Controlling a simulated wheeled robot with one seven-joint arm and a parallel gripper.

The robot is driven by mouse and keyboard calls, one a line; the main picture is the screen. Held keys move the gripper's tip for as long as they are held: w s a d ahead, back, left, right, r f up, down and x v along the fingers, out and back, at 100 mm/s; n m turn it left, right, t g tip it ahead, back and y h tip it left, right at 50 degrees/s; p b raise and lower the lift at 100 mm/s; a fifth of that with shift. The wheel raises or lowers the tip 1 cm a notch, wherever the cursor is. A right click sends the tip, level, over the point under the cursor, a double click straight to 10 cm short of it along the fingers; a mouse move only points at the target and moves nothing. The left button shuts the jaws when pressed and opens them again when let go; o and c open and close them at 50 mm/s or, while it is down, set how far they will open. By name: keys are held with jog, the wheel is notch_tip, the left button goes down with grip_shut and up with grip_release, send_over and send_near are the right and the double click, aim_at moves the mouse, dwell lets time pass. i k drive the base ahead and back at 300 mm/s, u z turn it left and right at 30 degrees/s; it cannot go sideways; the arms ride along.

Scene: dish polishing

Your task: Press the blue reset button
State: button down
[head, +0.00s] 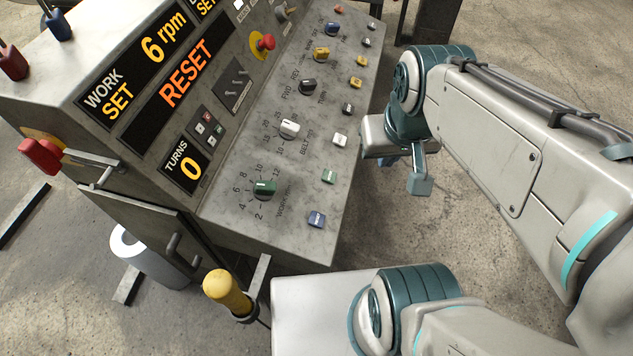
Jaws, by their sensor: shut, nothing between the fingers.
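The blue button (317,218) is a small square cap with faint white marking. It sits at the near end of the row of buttons along the right side of the sloped console panel (232,222). An orange RESET text shows on the display (180,80). My gripper (420,184) is to the right of the console, beyond the panel's edge, up and to the right of the blue button and apart from it. It is shut and empty. Its fingers are partly hidden by the wrist, and nothing covers the blue button.
A green button (328,176) and a white button (340,139) are the blue button's neighbours. A green knob (264,190) stands to its left. A yellow-topped handle (227,290) and a red emergency knob (265,41) stick out. Floor is clear right of the console.

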aim_at(316, 219)
jog(key=z, duration=0.7)
jog(key=k, duration=1)
jog(key=z, duration=0.4)
